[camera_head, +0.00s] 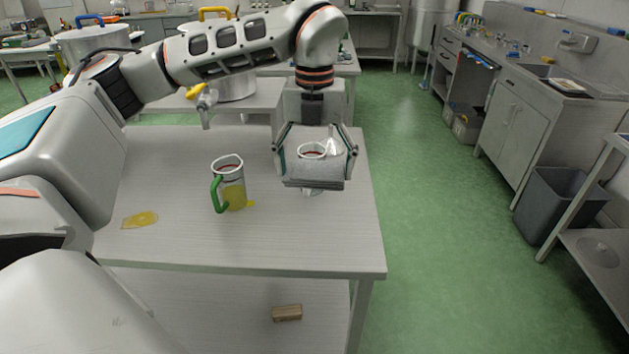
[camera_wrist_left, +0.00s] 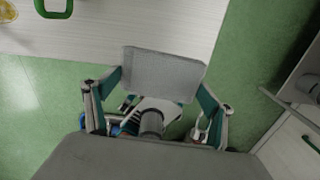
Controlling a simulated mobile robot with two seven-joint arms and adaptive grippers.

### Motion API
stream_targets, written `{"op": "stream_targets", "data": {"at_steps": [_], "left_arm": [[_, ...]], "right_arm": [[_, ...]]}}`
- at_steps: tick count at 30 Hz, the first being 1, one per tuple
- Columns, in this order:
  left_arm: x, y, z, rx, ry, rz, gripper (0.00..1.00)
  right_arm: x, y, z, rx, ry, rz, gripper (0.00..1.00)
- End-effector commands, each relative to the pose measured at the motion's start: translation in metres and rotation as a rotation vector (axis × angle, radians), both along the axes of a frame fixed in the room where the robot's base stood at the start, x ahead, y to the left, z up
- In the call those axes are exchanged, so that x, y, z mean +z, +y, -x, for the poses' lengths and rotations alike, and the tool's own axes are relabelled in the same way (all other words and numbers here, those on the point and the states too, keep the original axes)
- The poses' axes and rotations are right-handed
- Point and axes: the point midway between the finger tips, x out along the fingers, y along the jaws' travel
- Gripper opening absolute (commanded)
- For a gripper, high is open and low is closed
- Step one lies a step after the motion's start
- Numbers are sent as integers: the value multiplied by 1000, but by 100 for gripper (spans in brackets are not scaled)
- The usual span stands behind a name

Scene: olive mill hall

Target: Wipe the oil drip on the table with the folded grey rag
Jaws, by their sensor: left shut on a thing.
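The rag also shows between the fingers in the left wrist view (camera_wrist_left: 163,74). It is over the right part of the pale table (camera_head: 290,240), apparently raised. A flat yellow oil patch (camera_head: 140,220) lies on the table at the left, well away from the rag. A small yellow spot (camera_head: 250,204) lies at the foot of a clear jug (camera_head: 232,185) with a green handle and yellow oil inside. My right gripper is not in view.
The jug stands between the rag and the yellow patch. A small wooden block (camera_head: 287,313) lies on the lower shelf. The table front is clear; green floor (camera_head: 430,230) lies right.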

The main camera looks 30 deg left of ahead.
Motion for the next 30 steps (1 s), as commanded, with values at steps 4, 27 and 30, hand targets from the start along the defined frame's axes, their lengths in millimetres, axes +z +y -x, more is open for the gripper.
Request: {"op": "stream_targets", "data": {"at_steps": [4,27,30], "left_arm": [[3,0,0,1,1,0,61],[-19,-10,1,-563,1,-15,66],[-29,-15,3,-822,3,-19,66]], "right_arm": [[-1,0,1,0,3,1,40],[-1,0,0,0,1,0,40],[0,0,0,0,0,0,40]]}}
